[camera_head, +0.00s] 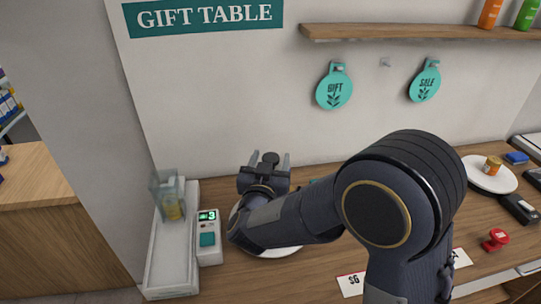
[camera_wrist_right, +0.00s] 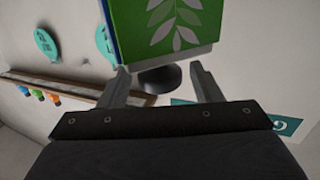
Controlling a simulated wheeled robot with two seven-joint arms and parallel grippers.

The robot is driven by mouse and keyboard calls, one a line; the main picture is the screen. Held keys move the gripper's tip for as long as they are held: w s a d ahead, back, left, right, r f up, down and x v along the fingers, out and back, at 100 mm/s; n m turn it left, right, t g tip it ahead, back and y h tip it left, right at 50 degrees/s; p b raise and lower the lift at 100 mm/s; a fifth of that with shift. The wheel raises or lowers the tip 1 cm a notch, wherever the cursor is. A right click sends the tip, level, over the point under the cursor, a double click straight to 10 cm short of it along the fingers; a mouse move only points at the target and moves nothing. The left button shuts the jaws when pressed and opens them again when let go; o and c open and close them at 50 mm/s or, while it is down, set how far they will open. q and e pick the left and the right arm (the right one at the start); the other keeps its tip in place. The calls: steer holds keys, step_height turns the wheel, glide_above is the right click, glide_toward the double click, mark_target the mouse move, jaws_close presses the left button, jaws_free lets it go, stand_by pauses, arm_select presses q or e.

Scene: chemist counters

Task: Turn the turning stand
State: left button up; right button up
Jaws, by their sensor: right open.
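A white round plate (camera_head: 282,251), which looks like the turning stand, shows partly on the counter beneath my right arm; the arm hides most of it. My right gripper (camera_head: 270,160) is above the plate's far side, its fingers spread and pointing toward the wall. A dark round knob (camera_head: 269,159) shows between the fingers. In the right wrist view, the knob (camera_wrist_right: 160,78) lies between the open fingertips (camera_wrist_right: 161,86), with no clear grip on it. A green box with white leaves (camera_wrist_right: 170,25) is just beyond the fingertips. My left gripper is out of view.
A white tray (camera_head: 160,272) with a clear container (camera_head: 168,195) and a small device with a green display (camera_head: 208,238) stand left. A second white plate (camera_head: 477,182) holds a small jar (camera_head: 492,165) at right. A red stamp-like object (camera_head: 496,240) is nearer.

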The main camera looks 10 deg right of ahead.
steer(key=shift+w+d, duration=0.2)
steer(key=shift+w, duration=0.25)
steer(key=shift+c, duration=0.4)
jaws_close()
